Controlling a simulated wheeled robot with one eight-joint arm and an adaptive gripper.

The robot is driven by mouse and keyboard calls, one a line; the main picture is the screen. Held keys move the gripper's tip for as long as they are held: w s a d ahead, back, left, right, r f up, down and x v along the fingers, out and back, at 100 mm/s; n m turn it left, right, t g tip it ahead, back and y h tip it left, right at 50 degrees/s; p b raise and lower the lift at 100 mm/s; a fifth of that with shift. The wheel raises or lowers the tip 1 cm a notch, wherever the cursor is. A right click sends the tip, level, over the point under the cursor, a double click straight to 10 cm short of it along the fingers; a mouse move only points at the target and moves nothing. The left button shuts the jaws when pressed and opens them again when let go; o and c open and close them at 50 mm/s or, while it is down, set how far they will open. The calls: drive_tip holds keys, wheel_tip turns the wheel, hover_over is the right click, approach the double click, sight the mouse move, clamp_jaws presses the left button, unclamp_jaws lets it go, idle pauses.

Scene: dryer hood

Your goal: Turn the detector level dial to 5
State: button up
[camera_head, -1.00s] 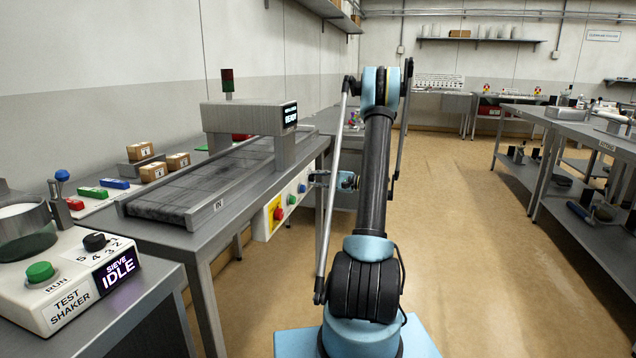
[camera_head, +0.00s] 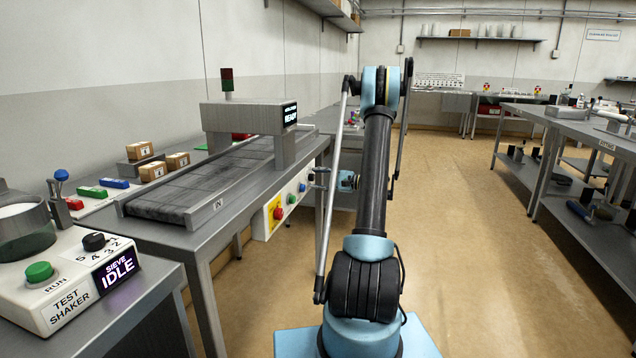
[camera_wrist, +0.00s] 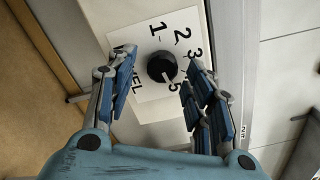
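The black detector level dial (camera_wrist: 161,67) sits on a white plate (camera_wrist: 150,107) with printed numbers, among them 1, 2, 3 and 5, and partly covered lettering ending in "EL". A light mark on the dial's lower right edge points roughly toward the 5. My gripper (camera_wrist: 160,62) is open, with one blue-padded finger on each side of the dial and visible gaps to it. The right finger covers part of the number scale. In the head view my gripper (camera_head: 322,178) is beside the control panel (camera_head: 290,207) on the conveyor's front side; the dial is too small there to make out.
The conveyor (camera_head: 200,180) carries the detector arch (camera_head: 250,117), whose display reads READY. The panel also has a red button (camera_head: 278,213) on yellow and a green button (camera_head: 292,199). A test shaker (camera_head: 75,275) stands front left. The floor (camera_head: 470,220) to the right is clear.

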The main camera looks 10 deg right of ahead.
drive_tip(key=v, duration=1.2)
drive_tip(key=s+a+r+n+g+h, duration=0.1)
drive_tip(key=s+a+r+h, duration=0.15)
drive_tip(key=a, duration=0.35)
drive_tip(key=s+a+r+n+g+h, duration=0.1)
drive_tip(key=s+a+r+g, duration=0.15)
drive_tip(key=s+a, duration=0.2)
drive_tip(key=s+a+r+n+g+h, duration=0.1)
drive_tip(key=s+a+h, duration=0.15)
drive_tip(key=s, duration=0.35)
drive_tip(key=s+a+r+n+h, duration=0.1)
drive_tip(key=s+a, duration=0.3)
drive_tip(key=s, duration=0.2)
drive_tip(key=s+d+f+n+h, duration=0.1)
drive_tip(key=s+f+n+h, duration=0.1)
drive_tip(key=s, duration=0.7)
drive_tip(key=s+d+f+n+h, duration=0.2)
drive_tip(key=s+f+h, duration=0.2)
drive_tip(key=s, duration=0.5)
drive_tip(key=s+d+f+n+g+h, duration=0.1)
drive_tip(key=s+f+n+h, duration=0.2)
drive_tip(key=s, duration=0.6)
drive_tip(key=shift+s+f, duration=0.2)
drive_tip(key=shift+f, duration=0.45)
